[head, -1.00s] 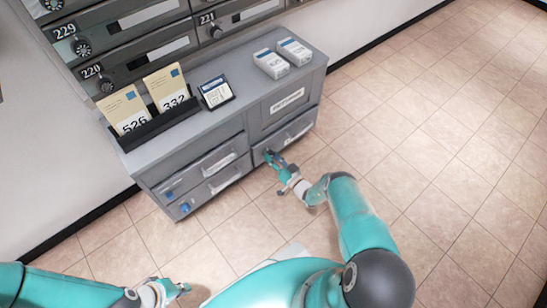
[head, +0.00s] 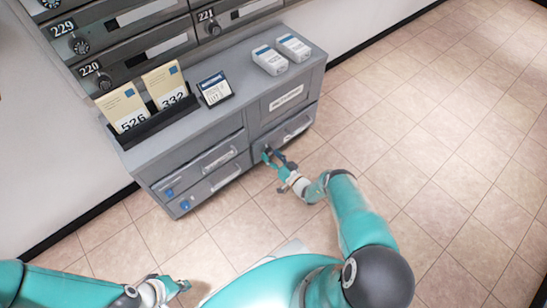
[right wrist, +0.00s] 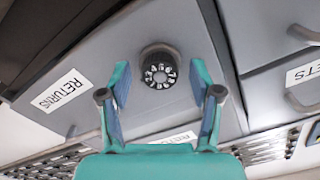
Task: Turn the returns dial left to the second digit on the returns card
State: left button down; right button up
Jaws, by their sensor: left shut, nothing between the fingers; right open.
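The black returns dial (right wrist: 160,72) with white digits sits on a grey drawer front in the right wrist view, near a RETURNS label (right wrist: 60,91). It stands between and beyond the fingers of my right gripper (head: 269,156), which is open, with a finger at either side of it in the picture. I cannot read the dial's setting. In the head view the dial is mostly hidden by the gripper. A small card with a blue header (head: 215,89) stands on the cabinet top; its text is too small to read. My left gripper (head: 184,286) is shut and empty, low over the floor.
The grey cabinet (head: 200,135) has several drawers with handles and blue knobs. On top are a black holder (head: 155,123) with cards 526 and 332, and two white boxes (head: 270,60). Numbered mailboxes with dials stand behind. The tiled floor (head: 440,130) at right is clear.

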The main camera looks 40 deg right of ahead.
jog(key=shift+s+d, duration=0.1)
jog(key=s, duration=1.1)
jog(key=shift+s+d, duration=0.4)
jog(key=s+p, duration=0.2)
jog(key=s, duration=1)
jog(key=shift+d+p, duration=0.3)
jog(key=shift+d, duration=0.15)
